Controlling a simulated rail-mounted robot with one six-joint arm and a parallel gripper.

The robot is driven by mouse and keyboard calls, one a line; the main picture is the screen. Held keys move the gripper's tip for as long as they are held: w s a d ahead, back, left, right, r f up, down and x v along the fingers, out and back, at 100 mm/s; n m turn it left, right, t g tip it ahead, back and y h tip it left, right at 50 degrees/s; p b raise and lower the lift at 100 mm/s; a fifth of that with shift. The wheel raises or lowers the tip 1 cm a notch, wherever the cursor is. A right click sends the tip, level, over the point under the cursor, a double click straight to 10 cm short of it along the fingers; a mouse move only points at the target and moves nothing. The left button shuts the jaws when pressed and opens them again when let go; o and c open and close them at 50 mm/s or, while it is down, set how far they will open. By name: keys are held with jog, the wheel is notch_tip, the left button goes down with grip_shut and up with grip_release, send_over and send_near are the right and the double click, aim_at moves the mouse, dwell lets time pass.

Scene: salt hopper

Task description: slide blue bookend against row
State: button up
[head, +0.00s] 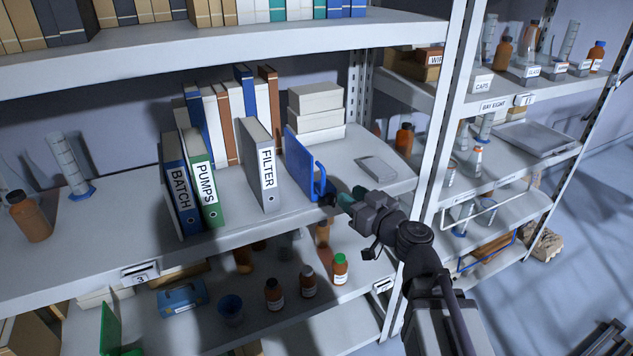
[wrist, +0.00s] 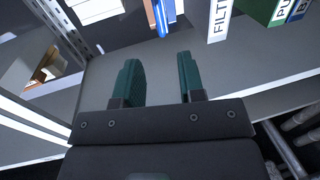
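The blue bookend (head: 303,168) stands upright on the shelf, a little right of the FILTER binder (head: 261,165), with a narrow gap between them. To the left stand the PUMPS binder (head: 201,180) and the BATCH binder (head: 177,188), with a wider gap before FILTER. My gripper (head: 349,197) is at the shelf's front, just right of the bookend's front edge. In the wrist view the teal fingers (wrist: 161,78) are apart with nothing between them. The bookend (wrist: 162,18) shows beyond the fingertips, its upper part cut off by the frame. FILTER (wrist: 219,18) is right of it there.
White boxes (head: 316,107) are stacked behind the bookend, and more binders (head: 228,120) stand behind the row. A flat grey object (head: 377,168) lies to the right. Bottles (head: 308,280) stand on the shelf below.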

aim_at(324, 178)
jog(key=x, duration=1.1)
jog(key=shift+s, duration=0.1)
jog(key=shift+d, duration=0.1)
jog(key=shift+c, duration=0.3)
jog(key=c, duration=0.6)
jog(key=shift+o, duration=0.2)
